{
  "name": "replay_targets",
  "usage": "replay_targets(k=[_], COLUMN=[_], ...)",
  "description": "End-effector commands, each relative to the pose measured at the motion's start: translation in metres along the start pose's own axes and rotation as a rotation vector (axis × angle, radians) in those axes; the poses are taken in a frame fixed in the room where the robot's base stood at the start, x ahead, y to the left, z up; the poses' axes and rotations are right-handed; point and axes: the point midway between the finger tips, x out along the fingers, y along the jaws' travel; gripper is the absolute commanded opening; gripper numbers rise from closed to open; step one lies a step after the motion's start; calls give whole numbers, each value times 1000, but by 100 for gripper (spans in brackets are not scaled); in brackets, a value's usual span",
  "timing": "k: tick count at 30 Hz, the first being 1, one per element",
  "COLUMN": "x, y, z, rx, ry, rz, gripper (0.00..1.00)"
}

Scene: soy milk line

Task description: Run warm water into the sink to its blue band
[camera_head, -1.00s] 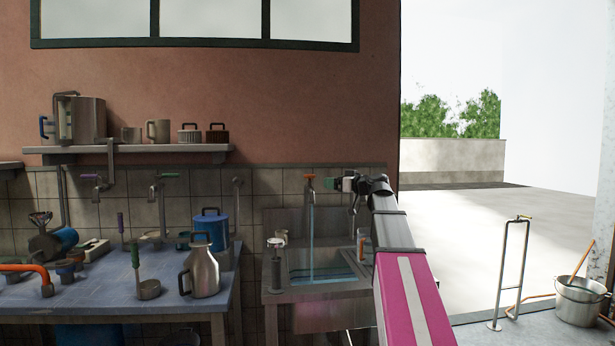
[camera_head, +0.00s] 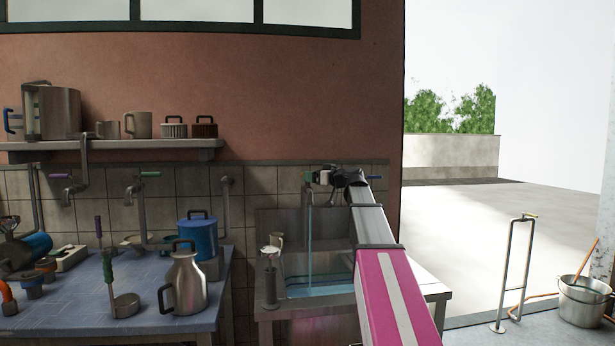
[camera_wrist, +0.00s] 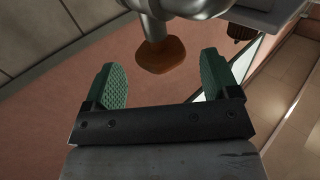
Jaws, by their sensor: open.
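My gripper (camera_head: 309,177) is open at the tap on the left above the sink, its green pads apart. In the wrist view, the tap's orange-brown knob (camera_wrist: 164,56) lies ahead of and between the two spread pads (camera_wrist: 164,82), apparently apart from both. A stream of water (camera_head: 310,240) runs from this tap into the grey sink (camera_head: 328,268). Bluish water (camera_head: 318,291) shows low in the basin; I cannot make out a separate blue band. A blue handle (camera_head: 375,178) shows just right of my gripper.
A steel jug (camera_head: 187,285), a blue canister (camera_head: 199,238) and a ladle (camera_head: 127,304) stand on the blue-tiled table left of the sink. A small pump-like item (camera_head: 270,275) and a cup (camera_head: 277,240) stand at the sink's left. A shelf (camera_head: 110,148) holds mugs.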

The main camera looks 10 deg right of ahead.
Motion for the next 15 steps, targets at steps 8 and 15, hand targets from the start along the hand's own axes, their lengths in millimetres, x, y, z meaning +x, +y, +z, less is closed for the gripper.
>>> replay_targets(k=[8,15], x=[35,40], y=[0,0], z=[-1,0], rx=[0,-1], ry=[0,0], rz=[-1,0], gripper=[81,81])
